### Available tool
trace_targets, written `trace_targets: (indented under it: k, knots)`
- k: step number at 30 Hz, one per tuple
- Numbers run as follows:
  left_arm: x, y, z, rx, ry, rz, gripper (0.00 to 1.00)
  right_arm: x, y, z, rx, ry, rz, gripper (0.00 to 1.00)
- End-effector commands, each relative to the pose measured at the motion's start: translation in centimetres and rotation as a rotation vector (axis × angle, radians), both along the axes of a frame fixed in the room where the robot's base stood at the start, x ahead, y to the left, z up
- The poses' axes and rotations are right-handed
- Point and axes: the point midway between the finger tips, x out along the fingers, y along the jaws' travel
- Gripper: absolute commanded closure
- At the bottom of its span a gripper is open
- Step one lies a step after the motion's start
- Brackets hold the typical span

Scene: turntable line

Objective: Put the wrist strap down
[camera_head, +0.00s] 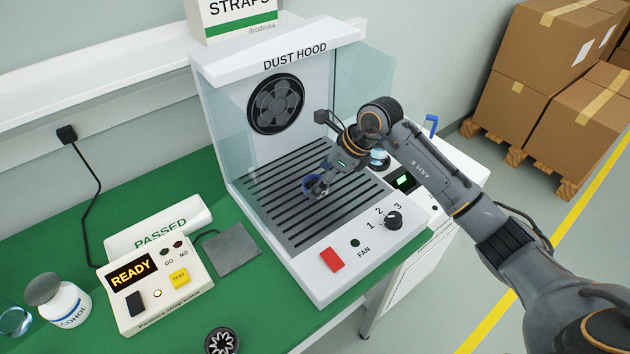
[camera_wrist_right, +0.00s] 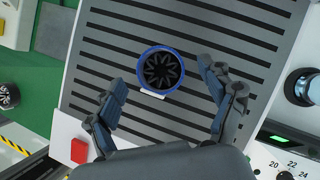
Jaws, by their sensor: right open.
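The wrist strap appears as a blue ring (camera_wrist_right: 139,68) with a black star-patterned centre and a small white tab. It lies on the slotted grey plate (camera_wrist_right: 215,25) of the dust hood. In the head view the blue ring (camera_head: 306,186) shows partly behind my right gripper (camera_head: 318,188). In the right wrist view my right gripper (camera_wrist_right: 162,76) is open, one finger on each side of the ring, with gaps between fingers and ring. My left gripper is not in view.
The dust hood (camera_head: 270,62) has clear side panels around the plate. A READY tester (camera_head: 158,290), a grey pad (camera_head: 232,250), an alcohol bottle (camera_head: 68,303) and a black star-patterned disc (camera_head: 222,341) are on the green bench. A red switch (camera_head: 332,259) sits at the hood's front.

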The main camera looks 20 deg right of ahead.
Motion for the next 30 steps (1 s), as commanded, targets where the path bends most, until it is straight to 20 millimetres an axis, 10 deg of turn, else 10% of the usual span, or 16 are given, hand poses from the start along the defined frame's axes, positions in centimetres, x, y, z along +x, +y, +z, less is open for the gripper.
trace_targets:
  k: [11, 19, 30]
  knots:
    - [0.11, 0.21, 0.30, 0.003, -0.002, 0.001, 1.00, 0.39, 0.52, -1.19, -0.001, -0.001, 0.000, 0.18]
    - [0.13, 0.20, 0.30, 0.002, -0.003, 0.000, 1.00, 0.38, 0.51, -1.17, -0.001, -0.001, 0.000, 0.73]
    - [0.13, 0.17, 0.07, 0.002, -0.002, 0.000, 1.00, 0.43, 0.50, -0.86, -0.001, -0.003, 0.001, 0.79]
